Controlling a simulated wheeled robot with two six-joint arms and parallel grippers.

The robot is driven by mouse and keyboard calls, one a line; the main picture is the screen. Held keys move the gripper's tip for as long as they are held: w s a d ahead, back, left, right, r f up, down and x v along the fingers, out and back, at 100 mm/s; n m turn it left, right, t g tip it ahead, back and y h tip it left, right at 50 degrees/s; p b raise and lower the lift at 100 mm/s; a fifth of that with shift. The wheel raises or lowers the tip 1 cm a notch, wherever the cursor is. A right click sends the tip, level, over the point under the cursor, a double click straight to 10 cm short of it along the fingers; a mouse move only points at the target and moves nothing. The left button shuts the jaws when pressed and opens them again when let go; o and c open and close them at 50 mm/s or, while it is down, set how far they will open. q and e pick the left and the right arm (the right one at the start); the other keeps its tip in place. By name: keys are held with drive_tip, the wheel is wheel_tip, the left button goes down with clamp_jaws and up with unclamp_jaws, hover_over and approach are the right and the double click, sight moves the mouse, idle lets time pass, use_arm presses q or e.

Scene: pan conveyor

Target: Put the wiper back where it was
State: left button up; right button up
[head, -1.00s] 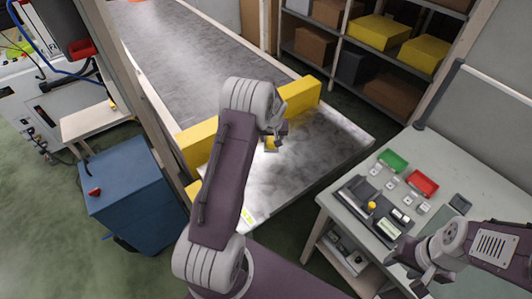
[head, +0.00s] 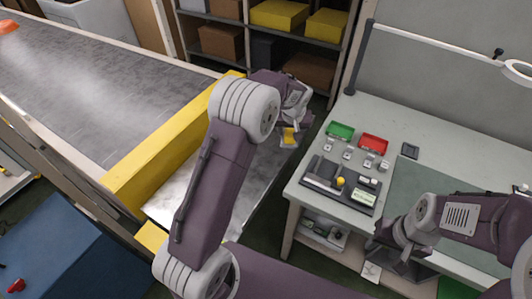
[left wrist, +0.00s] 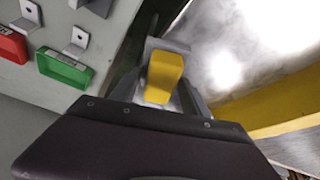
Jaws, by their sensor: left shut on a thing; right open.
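The wiper (left wrist: 165,75) shows as a yellow block with a grey part beyond it in the left wrist view. In the head view its yellow part (head: 289,136) shows below my left gripper (head: 292,124). My left gripper is shut on it and holds it in the air by the conveyor's end, left of the workbench (head: 420,120). A dark tray (head: 318,186) on the bench holds several small items, one with a yellow top. My right gripper (head: 395,248) is open and empty at the bench's front edge.
A green bin (head: 340,131) and a red bin (head: 373,143) stand behind the tray, with small metal brackets before them. Shelves with boxes stand behind. The green mat (head: 425,185) has free room.

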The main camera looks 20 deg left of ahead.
use_arm(q)
drive_tip(key=shift+d, duration=0.35)
drive_tip(key=a+f, duration=0.2)
drive_tip(key=a, duration=0.2)
drive_tip(key=a+f, duration=0.2)
drive_tip(key=a, duration=0.2)
drive_tip(key=a+f, duration=0.3)
drive_tip(key=a, duration=0.1)
drive_tip(key=shift+s, duration=0.1)
wheel_tip(320, 180, down, 4)
drive_tip(key=shift+d+r, duration=0.1)
drive_tip(key=shift+r, duration=0.05)
drive_tip(key=shift+f, duration=0.2)
drive_tip(key=shift+f, duration=0.1)
drive_tip(key=o, duration=1.3)
